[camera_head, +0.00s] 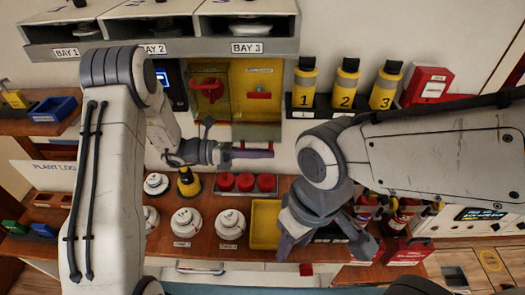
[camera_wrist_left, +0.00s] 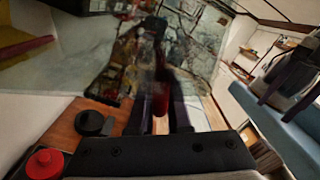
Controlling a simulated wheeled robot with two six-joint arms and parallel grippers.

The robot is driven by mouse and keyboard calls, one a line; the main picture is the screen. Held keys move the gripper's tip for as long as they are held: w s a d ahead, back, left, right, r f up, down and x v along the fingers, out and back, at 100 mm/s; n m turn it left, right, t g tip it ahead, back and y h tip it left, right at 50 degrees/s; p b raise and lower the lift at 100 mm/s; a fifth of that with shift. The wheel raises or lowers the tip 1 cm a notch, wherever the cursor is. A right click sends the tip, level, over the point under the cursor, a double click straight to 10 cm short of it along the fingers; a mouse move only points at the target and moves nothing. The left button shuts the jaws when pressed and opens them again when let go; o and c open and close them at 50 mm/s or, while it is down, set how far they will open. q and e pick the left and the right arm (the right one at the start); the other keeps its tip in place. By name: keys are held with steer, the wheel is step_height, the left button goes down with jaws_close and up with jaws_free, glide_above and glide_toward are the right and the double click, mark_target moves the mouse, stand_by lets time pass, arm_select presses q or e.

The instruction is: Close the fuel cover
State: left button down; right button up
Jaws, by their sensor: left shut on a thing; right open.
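A wall cabinet has two yellow recesses, one with a red valve (camera_head: 208,88) and one with a red handle (camera_head: 259,95). A see-through cover (camera_head: 257,131) hangs below the recesses, swung down and open; it also shows as a glassy pane in the left wrist view (camera_wrist_left: 205,50). I cannot read a fuel label on it. My left gripper (camera_head: 262,153) is at the cover's lower edge, shut on a red grip (camera_wrist_left: 161,98) that appears to belong to the cover. The fingers partly hide the grip. My right gripper (camera_head: 325,243) is open and empty over the counter.
Red buttons (camera_head: 245,182), white round pieces (camera_head: 187,222) and a yellow tray (camera_head: 264,224) are on the counter below. Yellow bottles (camera_head: 346,84) stand on a shelf right of the cabinet. The bay shelf (camera_head: 160,48) is above.

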arm_select(q)
steer(key=shift+w+r, duration=0.15)
steer(key=shift+r, duration=0.3)
